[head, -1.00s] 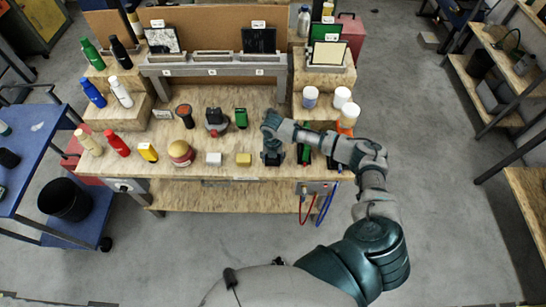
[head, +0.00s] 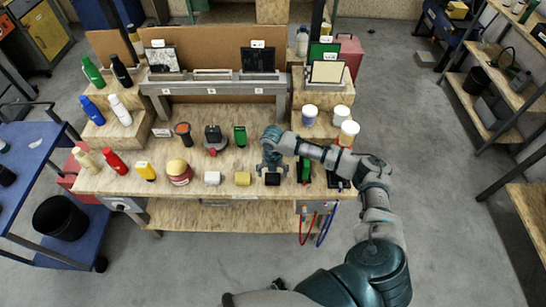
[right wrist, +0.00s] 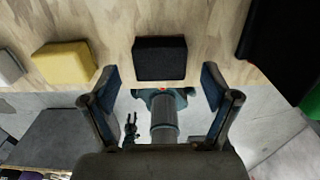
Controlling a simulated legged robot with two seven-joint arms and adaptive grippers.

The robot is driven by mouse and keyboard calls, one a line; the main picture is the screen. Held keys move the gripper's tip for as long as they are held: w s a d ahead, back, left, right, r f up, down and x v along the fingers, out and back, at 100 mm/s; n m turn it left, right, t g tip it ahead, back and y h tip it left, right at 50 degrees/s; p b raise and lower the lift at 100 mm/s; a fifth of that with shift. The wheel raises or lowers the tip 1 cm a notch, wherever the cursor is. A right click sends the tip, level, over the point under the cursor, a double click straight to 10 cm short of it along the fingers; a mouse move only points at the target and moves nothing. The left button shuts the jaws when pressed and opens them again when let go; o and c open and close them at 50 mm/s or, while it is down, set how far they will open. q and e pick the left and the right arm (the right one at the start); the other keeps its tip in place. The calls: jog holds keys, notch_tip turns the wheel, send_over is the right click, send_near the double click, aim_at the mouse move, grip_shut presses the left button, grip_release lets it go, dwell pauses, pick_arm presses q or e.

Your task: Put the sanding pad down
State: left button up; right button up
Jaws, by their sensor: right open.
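The black sanding pad (head: 272,179) lies flat near the front edge of the wooden bench, right of the yellow block. It also shows in the right wrist view (right wrist: 160,57), ahead of the fingers. My right gripper (head: 271,165) is just behind and above the pad in the head view. In the right wrist view my right gripper (right wrist: 159,85) has its two fingers spread wide, with nothing between them, and the pad looks clear of both. My left gripper is out of view.
A yellow block (head: 243,178) and a white block (head: 212,178) lie left of the pad. A green-and-black item (head: 304,171) lies to its right. White-capped jars (head: 348,133) stand at the bench's right. The bench's front edge (head: 230,197) is close to the pad.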

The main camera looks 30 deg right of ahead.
aim_at(273, 177)
notch_tip(273, 177, up, 14)
jog(key=shift+s+d, duration=0.15)
jog(key=shift+f, duration=0.15)
dwell(0.3)
